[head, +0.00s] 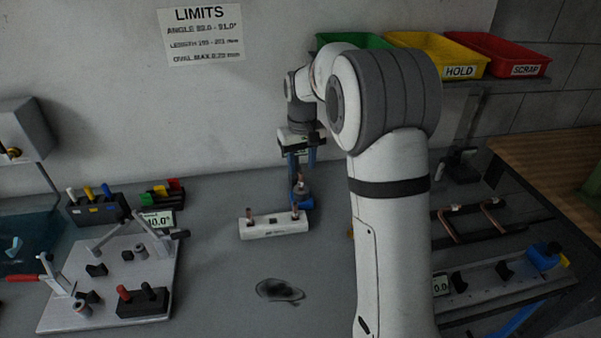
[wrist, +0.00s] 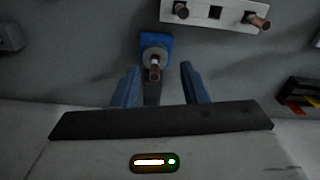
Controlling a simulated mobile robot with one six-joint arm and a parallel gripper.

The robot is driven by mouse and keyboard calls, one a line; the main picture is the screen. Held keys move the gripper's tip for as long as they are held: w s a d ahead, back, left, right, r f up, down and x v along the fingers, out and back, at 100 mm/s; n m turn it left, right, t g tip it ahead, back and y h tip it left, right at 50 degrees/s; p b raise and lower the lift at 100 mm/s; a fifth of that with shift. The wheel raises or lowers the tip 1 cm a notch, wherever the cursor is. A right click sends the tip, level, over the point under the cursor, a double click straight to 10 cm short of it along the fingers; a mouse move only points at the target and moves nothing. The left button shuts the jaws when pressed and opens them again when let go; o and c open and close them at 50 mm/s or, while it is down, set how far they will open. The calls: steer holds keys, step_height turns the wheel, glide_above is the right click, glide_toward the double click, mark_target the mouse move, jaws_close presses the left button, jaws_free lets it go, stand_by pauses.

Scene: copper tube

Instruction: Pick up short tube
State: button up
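A short copper tube (wrist: 154,71) stands in a round grey holder on a blue base (wrist: 153,45); in the head view the blue base (head: 302,203) sits behind the white block. My gripper (wrist: 160,84) has two blue fingers, spread apart. In the wrist view the tube shows between them, nearer the left finger, with no contact visible. In the head view my gripper (head: 301,160) is above the blue base, pointing down. Two more copper stubs (head: 249,213) (head: 295,210) stand in the white block (head: 275,229). The labels do not show which tube is meant.
A fixture plate (head: 105,285) with clamps is at the left. Bent copper tubes (head: 495,217) lie at the right, near a measuring rail (head: 505,283). Green, yellow (head: 437,53) and red (head: 500,55) bins sit on the back shelf. The bench front centre is mostly clear.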

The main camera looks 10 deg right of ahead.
mark_target(301, 173)
steer(key=w+f+p, duration=0.1)
steer(key=f, duration=0.2)
steer(key=w+f+p, duration=0.1)
steer(key=f, duration=0.2)
steer(key=w+f, duration=0.1)
steer(key=f, duration=0.2)
steer(key=shift+w+d+p, duration=0.3)
steer(key=shift+w+p, duration=0.05)
steer(key=shift+p, duration=0.05)
steer(key=shift+c, duration=0.4)
jaws_close()
